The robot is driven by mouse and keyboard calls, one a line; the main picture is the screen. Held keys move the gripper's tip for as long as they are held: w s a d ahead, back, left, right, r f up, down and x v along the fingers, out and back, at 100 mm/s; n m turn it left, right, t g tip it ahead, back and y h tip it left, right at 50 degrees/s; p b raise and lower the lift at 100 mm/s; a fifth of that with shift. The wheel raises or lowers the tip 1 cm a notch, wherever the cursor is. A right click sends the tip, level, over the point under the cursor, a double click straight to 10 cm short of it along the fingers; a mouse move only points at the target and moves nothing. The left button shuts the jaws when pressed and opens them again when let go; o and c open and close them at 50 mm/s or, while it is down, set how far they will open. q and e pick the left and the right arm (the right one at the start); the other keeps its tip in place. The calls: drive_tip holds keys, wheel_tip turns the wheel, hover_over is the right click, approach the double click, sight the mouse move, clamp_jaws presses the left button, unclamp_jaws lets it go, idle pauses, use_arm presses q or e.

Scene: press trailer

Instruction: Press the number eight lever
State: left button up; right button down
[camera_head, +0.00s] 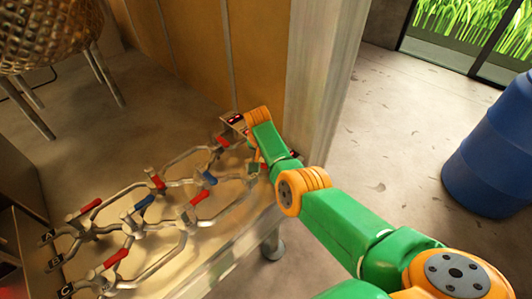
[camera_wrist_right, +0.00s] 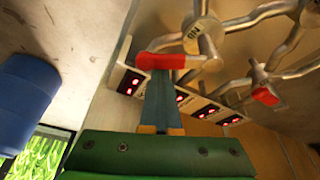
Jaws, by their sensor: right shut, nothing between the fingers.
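Several red and blue levers sit on a network of metal pipes in the head view, among them a red lever (camera_head: 200,197) and a blue lever (camera_head: 209,177). My right gripper (camera_wrist_right: 160,78) is shut and empty at the right end of the pipes. In the right wrist view its fingertips are right at a red lever (camera_wrist_right: 165,61), overlapping its lower edge; I cannot tell whether they touch. A round metal valve hub (camera_wrist_right: 202,36) beside this lever has a small mark I cannot read clearly. No number eight is legible. My left gripper is out of view.
Panels with red lit digits (camera_wrist_right: 130,80) stand behind the pipes. A wooden cabinet wall (camera_head: 262,50) rises behind, with a pale post (camera_head: 318,75) at its right. A blue barrel (camera_head: 490,155) stands at the right. A woven gold chair (camera_head: 45,35) is at upper left.

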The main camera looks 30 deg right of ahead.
drive_tip(key=m, duration=0.1)
drive_tip(key=s+m, duration=0.1)
drive_tip(key=shift+s+a+f+m+g, duration=0.1)
drive_tip(key=shift+a+f+m+g, duration=0.05)
drive_tip(key=shift+a+m+g, duration=0.2)
drive_tip(key=shift+s+a+m+h+b, duration=0.25)
drive_tip(key=shift+m+h+b, duration=0.1)
drive_tip(key=shift+m, duration=0.2)
drive_tip(key=shift+s+a+g, duration=0.2)
drive_tip(key=shift+a+g, duration=0.05)
drive_tip(key=shift+a, duration=0.25)
